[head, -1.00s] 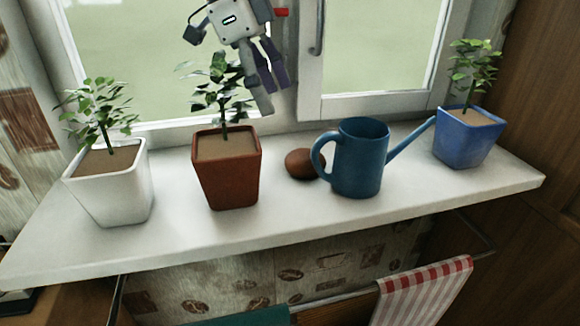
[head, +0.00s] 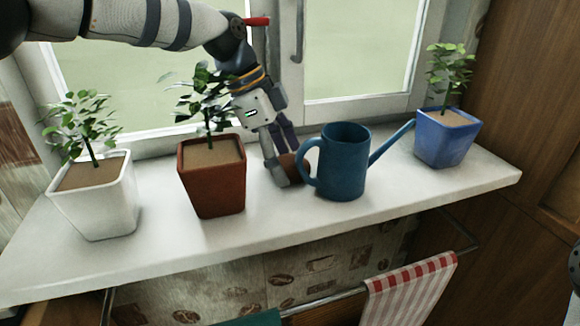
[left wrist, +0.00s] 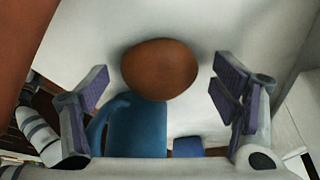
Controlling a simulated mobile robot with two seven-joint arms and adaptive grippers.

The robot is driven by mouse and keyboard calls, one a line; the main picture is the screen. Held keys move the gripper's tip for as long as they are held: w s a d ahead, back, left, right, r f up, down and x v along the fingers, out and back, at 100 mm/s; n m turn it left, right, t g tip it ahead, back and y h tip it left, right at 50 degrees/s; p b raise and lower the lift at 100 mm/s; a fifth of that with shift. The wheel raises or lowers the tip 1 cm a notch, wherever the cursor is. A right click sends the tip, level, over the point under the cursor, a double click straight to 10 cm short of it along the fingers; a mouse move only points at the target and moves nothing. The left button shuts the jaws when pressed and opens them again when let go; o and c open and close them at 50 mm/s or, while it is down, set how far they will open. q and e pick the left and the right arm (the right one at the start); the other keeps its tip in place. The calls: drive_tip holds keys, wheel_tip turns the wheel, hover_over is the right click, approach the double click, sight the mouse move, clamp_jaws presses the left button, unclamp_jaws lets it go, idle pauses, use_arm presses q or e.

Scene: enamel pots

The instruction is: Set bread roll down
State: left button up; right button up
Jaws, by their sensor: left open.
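The brown bread roll (head: 297,165) rests on the white windowsill (head: 262,222), between the terracotta pot and the blue watering can. My left gripper (head: 286,166) reaches down over it from behind, and one finger hides part of the roll's left side. In the left wrist view the whole roll (left wrist: 160,68) shows between the two spread fingers (left wrist: 163,84), with gaps on both sides. The left gripper is open and holds nothing. My right gripper is not seen.
The terracotta pot (head: 212,180) stands close left of the gripper, and the blue watering can (head: 345,165) close right. A white pot (head: 95,205) and a blue pot (head: 446,140) stand farther out. The window is behind; the sill's front strip is clear.

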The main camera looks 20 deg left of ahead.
sight(285, 161)
use_arm(q)
drive_tip(key=c, duration=1.3)
drive_tip(key=shift+r, duration=0.1)
drive_tip(key=shift+s+d+r, duration=0.1)
drive_tip(key=shift+s+r, duration=0.05)
drive_tip(key=shift+r, duration=0.15)
wheel_tip(285, 161, up, 11)
drive_tip(key=shift+b, duration=0.35)
drive_tip(key=s+d, duration=0.3)
drive_tip(key=s, duration=0.2)
drive_tip(key=s+d+p, duration=0.1)
drive_tip(key=s+d, duration=0.3)
drive_tip(key=s, duration=0.1)
drive_tip(key=s+d+p, duration=0.1)
drive_tip(key=s+d, duration=0.2)
drive_tip(key=s, duration=0.2)
drive_tip(key=shift+s+d, duration=0.2)
drive_tip(key=shift+s, duration=0.05)
drive_tip(key=shift+s+d+f, duration=0.2)
drive_tip(key=shift+s+d, duration=0.15)
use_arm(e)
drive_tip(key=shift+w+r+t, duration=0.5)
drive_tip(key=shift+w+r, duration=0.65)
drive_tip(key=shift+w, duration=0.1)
